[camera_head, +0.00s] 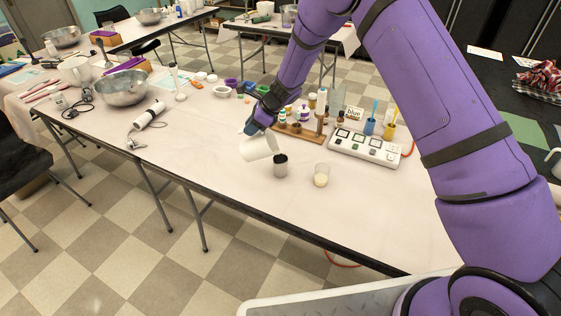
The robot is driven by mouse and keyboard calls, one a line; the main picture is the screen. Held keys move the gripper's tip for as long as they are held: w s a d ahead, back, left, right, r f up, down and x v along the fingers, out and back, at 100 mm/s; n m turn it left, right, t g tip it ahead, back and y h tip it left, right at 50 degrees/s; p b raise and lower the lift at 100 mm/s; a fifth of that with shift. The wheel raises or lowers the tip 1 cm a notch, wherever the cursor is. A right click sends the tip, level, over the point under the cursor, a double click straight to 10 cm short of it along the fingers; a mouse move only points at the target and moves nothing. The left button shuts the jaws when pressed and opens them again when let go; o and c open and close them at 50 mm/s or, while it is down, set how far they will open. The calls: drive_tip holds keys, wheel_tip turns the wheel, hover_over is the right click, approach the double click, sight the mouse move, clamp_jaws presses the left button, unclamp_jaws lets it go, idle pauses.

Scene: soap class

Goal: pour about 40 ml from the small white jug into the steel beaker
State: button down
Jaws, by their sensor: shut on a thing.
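My gripper (255,124) is shut on the small white jug (258,147) and holds it above the table. The jug is tilted, with its mouth toward the right. The steel beaker (280,168) stands upright on the table just below and to the right of the jug's mouth. Its inside looks dark, and I cannot see any liquid in it. No stream can be made out between jug and beaker at this size. The jug's contents are hidden.
A clear glass with pale contents (321,176) stands right of the beaker. Behind are a wooden rack with small bottles (298,133) and a white switch panel (364,149). A hand blender (150,114) lies left. The front table (330,219) is bare.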

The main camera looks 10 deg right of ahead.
drive_tip(key=shift+s+d+r+y+p, duration=0.2)
drive_tip(key=shift+d+r+y+p, duration=0.6)
drive_tip(key=shift+d+y, duration=0.2)
idle(0.7)
drive_tip(key=shift+s+d+r+t+y+p, duration=0.1)
drive_tip(key=shift+d+r+t+y+p, duration=0.2)
drive_tip(key=shift+d+y+p, duration=0.45)
idle(1.4)
drive_tip(key=shift+a, duration=0.1)
drive_tip(key=a+h, duration=0.1)
drive_tip(key=a+f+h, duration=0.2)
drive_tip(key=shift+w+a, duration=0.25)
drive_tip(key=shift+a, duration=0.05)
drive_tip(key=shift+a+f+g+h, duration=0.15)
drive_tip(key=shift+f+g+h, duration=0.25)
drive_tip(key=shift+h, duration=0.15)
drive_tip(key=shift+w, duration=0.1)
